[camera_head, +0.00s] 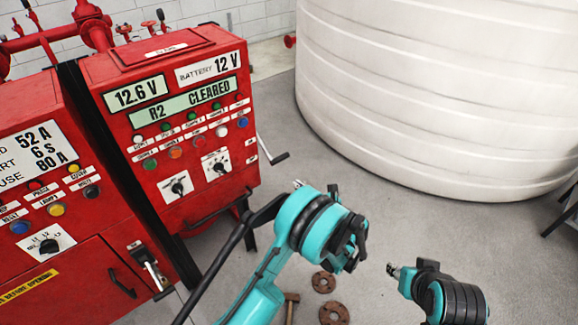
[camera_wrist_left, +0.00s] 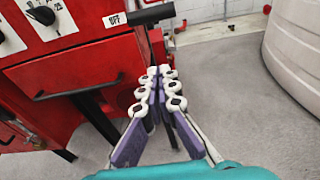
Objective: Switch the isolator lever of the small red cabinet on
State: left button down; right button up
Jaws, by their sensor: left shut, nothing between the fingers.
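The small red cabinet (camera_head: 165,110) stands at the upper left, its display reading R2 CLEARED. Its isolator lever (camera_head: 272,157) sticks out from the right side with a black grip. In the left wrist view the black grip (camera_wrist_left: 150,14) lies roughly level, beside an OFF label (camera_wrist_left: 115,19). My left gripper (camera_head: 298,184) is below and right of the lever in the head view. In the left wrist view its fingers (camera_wrist_left: 160,72) are shut and empty, just below the grip; contact cannot be told. My right gripper (camera_head: 393,270) is at the lower right, its tips too small to judge.
A larger red cabinet (camera_head: 75,265) with its own switch handle (camera_head: 150,268) stands at left. A big white tank (camera_head: 440,90) fills the upper right. Rusty flanges (camera_head: 323,282) and a hammer (camera_head: 290,305) lie on the grey floor. Floor between cabinet and tank is clear.

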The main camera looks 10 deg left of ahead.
dwell(0.3)
pick_arm(q)
jog(key=w+a+r+b, duration=0.2)
jog(key=w+a, duration=0.3)
jog(key=a, duration=0.2)
jog(key=shift+w+r+b, duration=0.25)
jog(key=shift+w+b, duration=0.05)
jog(key=shift+w, duration=0.05)
jog(key=shift+r, duration=0.1)
notch_tip(320, 180, up, 22)
jog(key=g+h+p, duration=0.8)
jog(key=h+p, duration=0.2)
jog(key=p, duration=1)
jog(key=shift+r+p, duration=0.25)
jog(key=shift+p, duration=0.1)
